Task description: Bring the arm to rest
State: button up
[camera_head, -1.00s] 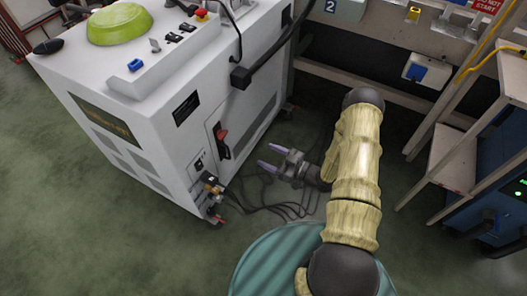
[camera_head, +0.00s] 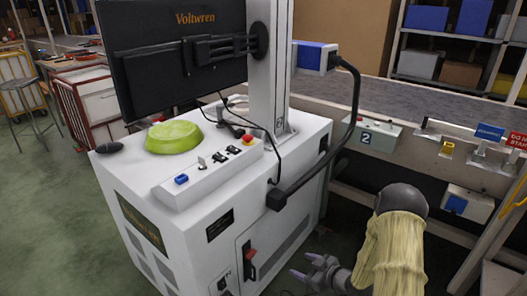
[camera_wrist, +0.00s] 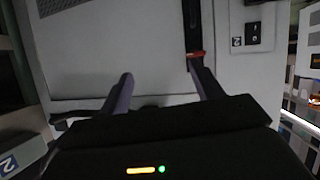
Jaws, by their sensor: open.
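My gripper (camera_head: 308,274) is low at the bottom of the head view, in front of the white machine cabinet's right side. Its two purple-grey fingers are apart with nothing between them. My arm, in a pale yellow cover, comes down at the bottom right. In the wrist view my gripper (camera_wrist: 162,82) shows both fingers spread and empty, facing the cabinet's pale panel (camera_wrist: 150,45). I cannot tell the exact gap between the fingertips and the panel.
The white cabinet (camera_head: 140,185) carries a green bowl (camera_head: 173,137), a switch panel and a monitor (camera_head: 170,50). A black cable arm (camera_head: 310,178) hangs off its right side. A conveyor frame (camera_head: 400,150) runs behind.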

jog(key=s+d+r+m+g+h, duration=0.1)
jog(key=s+d+r+m+h, duration=0.1)
jog(key=r+h, duration=0.3)
jog(key=s+d+r+m+g+h, duration=0.1)
jog(key=s+d+r+m+h, duration=0.15)
jog(key=r, duration=0.45)
jog(key=s+a+r+m+g+h, duration=0.1)
jog(key=s+a+r+m+g, duration=0.15)
jog(key=s+r, duration=0.4)
jog(key=s+a+r+m+g, duration=0.1)
jog(key=s+r+m+g, duration=0.15)
jog(key=s, duration=0.75)
jog(key=w+p+v, duration=0.3)
jog(key=p+v, duration=1.3)
jog(key=p, duration=0.1)
jog(key=w+a+r+p+v, duration=0.1)
jog(key=w+p+v, duration=0.3)
jog(key=p+v, duration=1.3)
jog(key=shift+d+r, duration=0.3)
jog(key=shift+r, duration=0.1)
